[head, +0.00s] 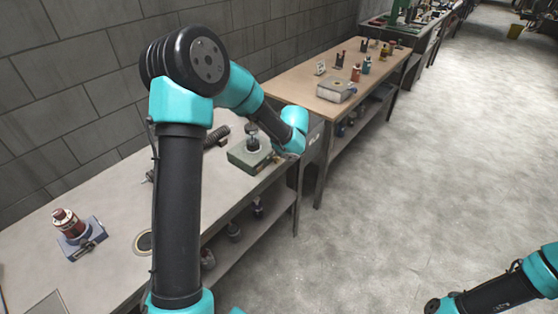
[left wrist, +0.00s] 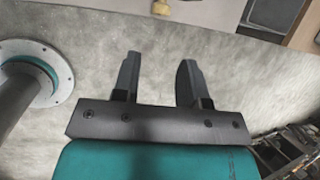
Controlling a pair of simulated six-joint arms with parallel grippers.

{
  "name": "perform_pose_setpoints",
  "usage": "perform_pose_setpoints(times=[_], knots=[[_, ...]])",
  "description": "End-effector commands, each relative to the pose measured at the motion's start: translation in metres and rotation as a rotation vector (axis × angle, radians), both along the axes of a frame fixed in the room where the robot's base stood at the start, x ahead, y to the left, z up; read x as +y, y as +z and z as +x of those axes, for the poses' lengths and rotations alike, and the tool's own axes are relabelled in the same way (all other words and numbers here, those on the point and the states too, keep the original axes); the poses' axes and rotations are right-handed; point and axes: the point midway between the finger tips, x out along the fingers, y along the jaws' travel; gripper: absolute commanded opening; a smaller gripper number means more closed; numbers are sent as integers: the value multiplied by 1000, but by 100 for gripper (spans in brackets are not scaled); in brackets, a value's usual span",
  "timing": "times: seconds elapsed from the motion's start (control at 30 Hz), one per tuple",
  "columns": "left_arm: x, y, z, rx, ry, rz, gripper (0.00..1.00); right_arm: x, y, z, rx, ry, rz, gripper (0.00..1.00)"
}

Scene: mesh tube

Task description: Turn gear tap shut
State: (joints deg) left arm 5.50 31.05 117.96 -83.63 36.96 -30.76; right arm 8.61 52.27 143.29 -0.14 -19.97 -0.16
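I cannot tell which item is the gear tap. A grey-green block (head: 250,158) with a dark upright cylinder (head: 252,137) on it stands on the near bench by my left wrist. A blue-grey base (head: 80,240) with a red cylinder (head: 68,222) stands at the bench's left. My left gripper (left wrist: 158,68) is open and empty in the left wrist view, fingers apart over the floor. In the head view its fingers are not clearly seen behind my wrist. My right arm shows at the lower right, its gripper out of view.
The near bench (head: 110,210) has a black coiled part (head: 216,136) and a flat round disc (head: 144,242). A second bench (head: 300,88) beyond holds a light box (head: 337,90) and several small items. The floor (head: 400,190) to the right is clear.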

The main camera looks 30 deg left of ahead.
Motion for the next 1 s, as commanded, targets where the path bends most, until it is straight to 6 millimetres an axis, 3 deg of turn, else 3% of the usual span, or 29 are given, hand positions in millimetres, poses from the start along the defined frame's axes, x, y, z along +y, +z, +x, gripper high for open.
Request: perform_pose_setpoints(times=[0.6,1.0], knots=[[36,-92,30,0,2,-1,39,0,0,0,0,0,0,61],[41,-106,35,-1,0,-1,39,0,0,0,0,0,0,61]])
